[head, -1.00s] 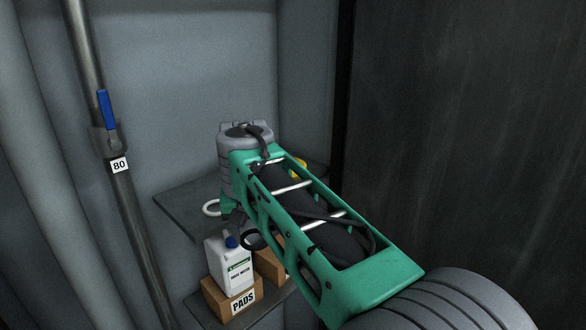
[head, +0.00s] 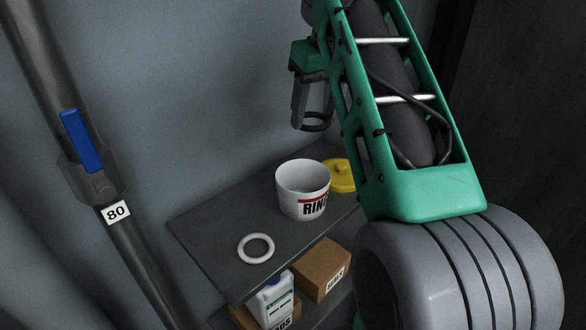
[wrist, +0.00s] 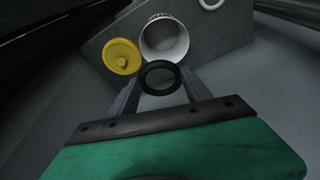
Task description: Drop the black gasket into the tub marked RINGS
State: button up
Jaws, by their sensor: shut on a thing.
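The black gasket (wrist: 160,92) is a dark ring held between the fingertips of my gripper (wrist: 158,91) in the wrist view. In the head view my gripper (head: 314,122) hangs above the shelf with the gasket (head: 316,127) at its tips. The tub marked RINGS (head: 303,204) is white with a red band and stands upright on the shelf, below my gripper. Its mouth is open, and the wrist view shows the tub (wrist: 166,60) just beyond the gasket. I see no contact between gasket and tub.
The grey shelf (head: 208,236) carries a white ring (head: 256,248) in front of the tub and a yellow lid (head: 341,176) behind it. Below are cardboard boxes (head: 321,271) and a white bottle (head: 273,301). A pipe with a blue-handled valve (head: 81,140) runs at left.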

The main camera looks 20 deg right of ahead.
aim_at(318, 128)
jog(key=f+b, duration=0.5)
jog(key=shift+s+d+f, duration=0.1)
jog(key=shift+s+f, duration=0.1)
jog(key=shift+f, duration=0.15)
jog(key=shift+r, duration=0.1)
jog(key=o, duration=1.4)
jog(key=p+v, duration=0.2)
jog(key=v, duration=0.5)
jog(key=shift+s+r, duration=0.2)
jog(key=shift+r, duration=0.15)
